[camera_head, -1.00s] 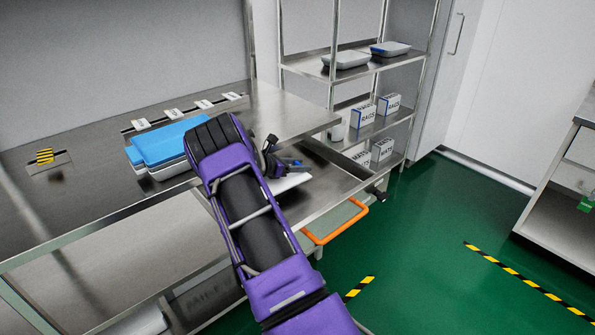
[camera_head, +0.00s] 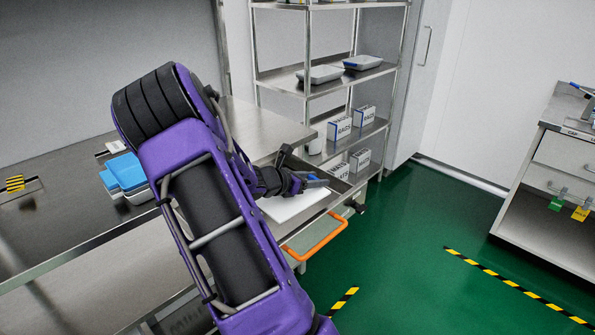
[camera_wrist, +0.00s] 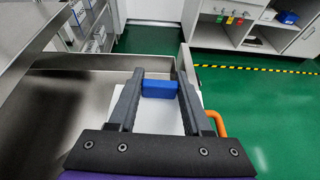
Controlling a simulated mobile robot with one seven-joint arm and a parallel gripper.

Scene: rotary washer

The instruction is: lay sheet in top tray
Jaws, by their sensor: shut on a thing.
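My gripper (camera_head: 312,182) reaches over the open metal top tray (camera_head: 340,188) under the worktop. In the wrist view its two dark fingers (camera_wrist: 158,90) are closed on a small blue block (camera_wrist: 159,89). A flat white sheet (camera_head: 293,206) shows below the gripper, and it also shows between the fingers in the wrist view (camera_wrist: 160,117). The blue block looks like a tab on the sheet. The sheet lies over the tray area, near its front side; whether it rests on the tray floor I cannot tell. My arm hides the sheet's left part.
An orange handle (camera_head: 315,240) juts out below the tray's front. A shelf rack (camera_head: 330,85) with grey trays and labelled boxes stands behind.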

